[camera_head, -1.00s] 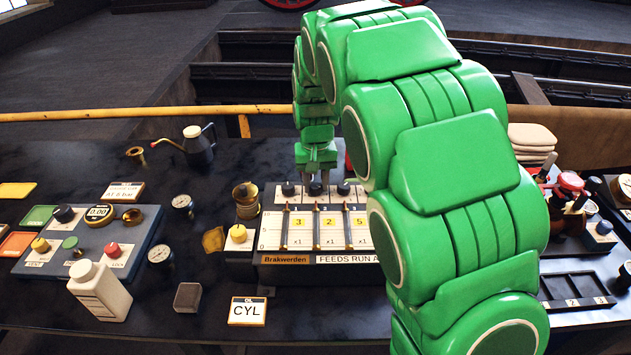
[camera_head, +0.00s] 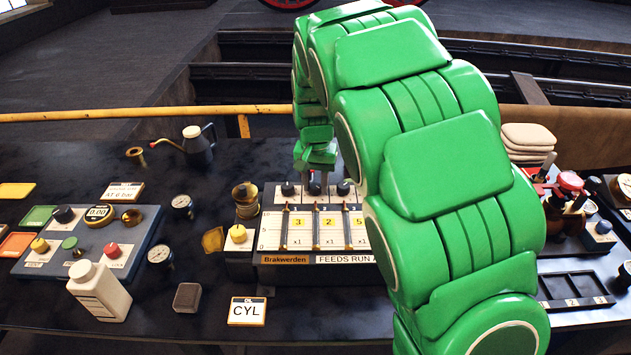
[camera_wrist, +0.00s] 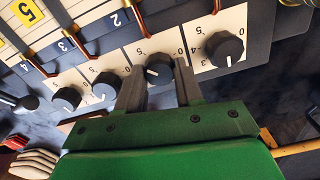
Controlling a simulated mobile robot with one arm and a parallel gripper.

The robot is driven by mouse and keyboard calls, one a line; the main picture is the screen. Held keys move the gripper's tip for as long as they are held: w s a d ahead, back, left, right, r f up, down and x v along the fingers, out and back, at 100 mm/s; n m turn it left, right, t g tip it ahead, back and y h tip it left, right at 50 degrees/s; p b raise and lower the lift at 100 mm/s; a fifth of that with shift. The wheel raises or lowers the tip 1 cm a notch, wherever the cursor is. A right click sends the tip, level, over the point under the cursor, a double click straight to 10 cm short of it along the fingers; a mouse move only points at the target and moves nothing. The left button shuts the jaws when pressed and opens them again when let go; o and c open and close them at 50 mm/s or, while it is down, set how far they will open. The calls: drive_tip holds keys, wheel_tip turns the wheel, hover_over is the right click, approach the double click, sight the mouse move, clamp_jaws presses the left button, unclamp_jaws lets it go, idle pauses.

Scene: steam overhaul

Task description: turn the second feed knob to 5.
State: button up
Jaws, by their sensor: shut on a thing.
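The second feed knob (camera_wrist: 160,68) is black with a white pointer line and sits between my two fingers in the wrist view. My gripper (camera_wrist: 161,76) is shut on it, one finger on each side. Its scale plate shows a 0 and a 5 beyond the knob; the pointer points toward the left of the picture, but the value it marks is not clear. In the head view my gripper (camera_head: 315,174) reaches down to the middle knob of the feeds panel (camera_head: 283,260), and the knob there is mostly hidden. The yellow cards on the panel read 3, 2 and 5.
The first feed knob (camera_wrist: 223,48) stands close beside one finger, and the third knob (camera_wrist: 107,85) close beside the other. A yellow knob (camera_head: 238,233) and a brass cup (camera_head: 245,195) stand left of the panel. My arm covers the panel's right side.

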sight(315, 185)
drive_tip(key=o, duration=1)
drive_tip(key=shift+o, duration=0.2)
drive_tip(key=shift+r, duration=0.15)
drive_tip(key=shift+r, duration=3.8)
